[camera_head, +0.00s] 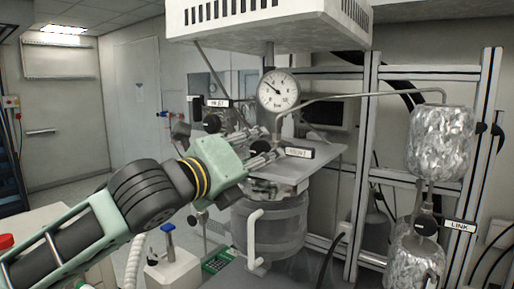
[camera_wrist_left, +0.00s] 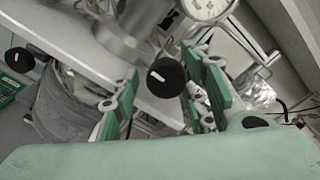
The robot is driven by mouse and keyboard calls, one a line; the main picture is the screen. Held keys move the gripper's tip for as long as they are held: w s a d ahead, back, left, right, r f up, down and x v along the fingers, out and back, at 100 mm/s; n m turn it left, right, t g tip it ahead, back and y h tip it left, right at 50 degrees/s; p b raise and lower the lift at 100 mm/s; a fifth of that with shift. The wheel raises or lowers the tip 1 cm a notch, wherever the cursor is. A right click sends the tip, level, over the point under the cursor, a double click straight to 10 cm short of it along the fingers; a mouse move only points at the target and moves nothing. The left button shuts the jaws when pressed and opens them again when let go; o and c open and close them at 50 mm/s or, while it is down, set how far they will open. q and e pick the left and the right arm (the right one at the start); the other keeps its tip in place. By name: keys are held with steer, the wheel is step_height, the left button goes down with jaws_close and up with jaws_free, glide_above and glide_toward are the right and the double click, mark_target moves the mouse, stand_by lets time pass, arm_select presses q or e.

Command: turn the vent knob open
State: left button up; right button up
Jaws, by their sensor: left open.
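A round black knob with a white pointer mark (camera_wrist_left: 166,77) sits between my left gripper's fingers in the left wrist view. My left gripper (camera_wrist_left: 160,66) is open, its green pads on either side of the knob. The right pad looks close to the knob, with a gap on the left; contact cannot be told. In the head view my left gripper (camera_head: 265,150) reaches the reactor head beside a small label (camera_head: 299,152), too blurred to read surely. My right gripper is not in view.
A pressure gauge (camera_head: 278,91) stands just above the gripper. The reactor vessel (camera_head: 278,225) is below. A metal frame and foil-wrapped cylinders (camera_head: 441,143) stand at right.

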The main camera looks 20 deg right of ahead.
arm_select(q)
steer(key=shift+w+d, duration=0.15)
steer(key=c, duration=0.8)
steer(key=shift+c, duration=0.8)
steer(key=shift+f, duration=0.1)
steer(key=shift+c, duration=0.3)
